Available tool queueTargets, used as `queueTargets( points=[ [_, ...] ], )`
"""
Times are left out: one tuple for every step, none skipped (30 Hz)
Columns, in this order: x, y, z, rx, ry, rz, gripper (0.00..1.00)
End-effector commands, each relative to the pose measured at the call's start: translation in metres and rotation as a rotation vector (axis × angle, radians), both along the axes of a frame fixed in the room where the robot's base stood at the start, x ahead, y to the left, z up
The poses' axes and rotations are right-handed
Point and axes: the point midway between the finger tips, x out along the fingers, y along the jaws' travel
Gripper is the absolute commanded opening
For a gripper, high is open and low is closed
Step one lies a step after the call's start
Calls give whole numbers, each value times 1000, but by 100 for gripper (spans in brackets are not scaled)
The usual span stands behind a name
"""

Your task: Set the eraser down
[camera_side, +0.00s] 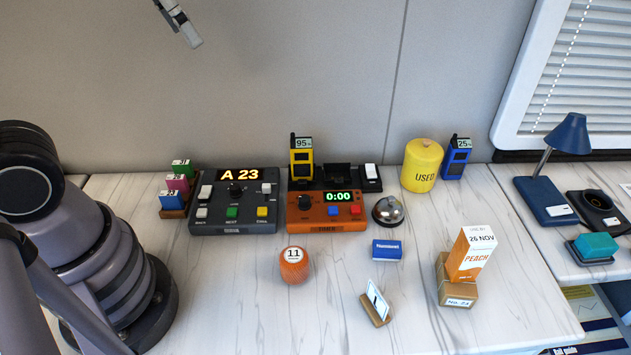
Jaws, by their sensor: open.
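A small blue block with white lettering (387,250) lies flat on the white marbled table, in front of the bell; it may be the eraser, but I cannot read its label. A teal block (597,244) rests on a dark holder on the right-hand desk; I cannot tell what it is. My gripper (188,28) shows only in part at the top left, high above the table and far from both blocks. It is open, and nothing shows in its visible part. The rest of it is cut off by the top edge.
A bell (389,210), consoles and a yellow canister (422,165) stand behind. The table's front middle is clear.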

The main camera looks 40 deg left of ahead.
Motion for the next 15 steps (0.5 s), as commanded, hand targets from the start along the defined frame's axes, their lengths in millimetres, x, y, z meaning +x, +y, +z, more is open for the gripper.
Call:
queueTargets(
  points=[
    [25, -13, -6, 12, 37, -52, 66],
    [38, -21, -10, 18, 52, -84, 66],
    [57, -32, -15, 27, 71, -123, 66],
    [70, -41, -21, 34, 86, -154, 66],
    [82, -51, -28, 41, 101, -185, 66],
    [98, -64, -39, 51, 122, -225, 66],
    [110, -74, -48, 58, 138, -255, 66],
    [121, -85, -58, 66, 151, -285, 66],
    [135, -101, -73, 76, 171, -328, 66],
    [144, -112, -85, 84, 186, -357, 66],
    [153, -124, -98, 92, 200, -388, 66],
    [163, -140, -117, 103, 221, -428, 66],
    [170, -152, -132, 111, 234, -457, 66],
    [175, -163, -147, 119, 248, -488, 66],
    [181, -178, -167, 129, 264, -523, 66]
  ],
)
